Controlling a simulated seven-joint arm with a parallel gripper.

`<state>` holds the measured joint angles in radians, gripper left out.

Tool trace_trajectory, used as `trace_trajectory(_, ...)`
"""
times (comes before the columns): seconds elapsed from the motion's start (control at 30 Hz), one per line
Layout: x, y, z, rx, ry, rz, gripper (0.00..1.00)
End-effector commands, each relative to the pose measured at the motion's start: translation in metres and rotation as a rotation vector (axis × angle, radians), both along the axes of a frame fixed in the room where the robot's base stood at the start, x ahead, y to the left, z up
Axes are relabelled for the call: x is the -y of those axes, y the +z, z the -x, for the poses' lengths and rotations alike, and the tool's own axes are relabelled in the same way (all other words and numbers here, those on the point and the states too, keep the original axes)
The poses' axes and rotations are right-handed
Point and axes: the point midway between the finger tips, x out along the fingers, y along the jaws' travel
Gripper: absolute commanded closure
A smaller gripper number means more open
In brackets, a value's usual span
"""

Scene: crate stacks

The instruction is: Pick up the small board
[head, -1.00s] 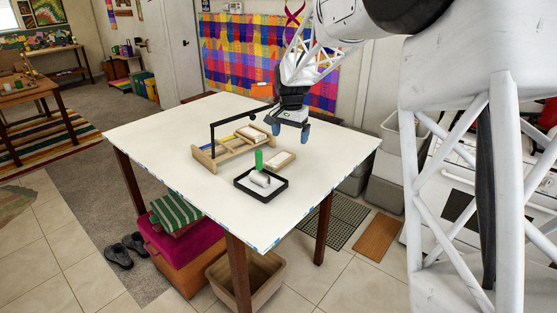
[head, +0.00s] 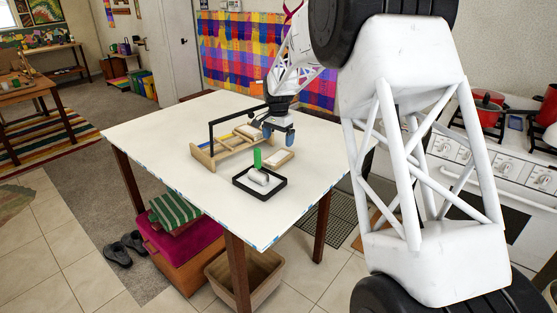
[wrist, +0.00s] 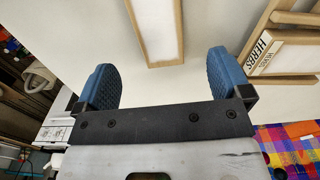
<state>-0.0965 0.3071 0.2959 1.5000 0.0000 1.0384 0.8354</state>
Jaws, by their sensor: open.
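A small board (head: 279,157) with a pale wooden frame and a white face lies on the white table, just right of a green upright piece. In the wrist view the small board (wrist: 155,28) shows at the top middle, ahead of my fingers and between their lines, its far end cut off. My gripper (head: 279,135) is open and empty, with its blue fingertips just behind the board in the head view. The wrist view shows the gripper (wrist: 165,78) with both fingers wide apart. The exact height above the table is hard to tell.
A wooden rack (head: 204,158) with a dark bar stands left of the board, holding another framed board (wrist: 276,48) lettered HERBS. A black-rimmed tray (head: 260,194) in front holds a grey roll (head: 258,177) and a green piece (head: 257,158). The table's left and front are clear.

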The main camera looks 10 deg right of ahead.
Motion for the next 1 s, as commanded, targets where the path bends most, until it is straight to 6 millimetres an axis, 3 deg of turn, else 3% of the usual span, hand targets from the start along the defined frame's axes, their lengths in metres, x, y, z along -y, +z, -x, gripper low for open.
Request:
trace_trajectory(0.33,0.000,-0.024,0.000,-0.001,0.000,0.000,0.04)
trace_trajectory(0.77,0.000,-0.028,0.000,0.000,0.000,0.000,0.04)
trace_trajectory(1.0,0.001,-0.048,0.002,-0.003,0.000,0.000,0.04)
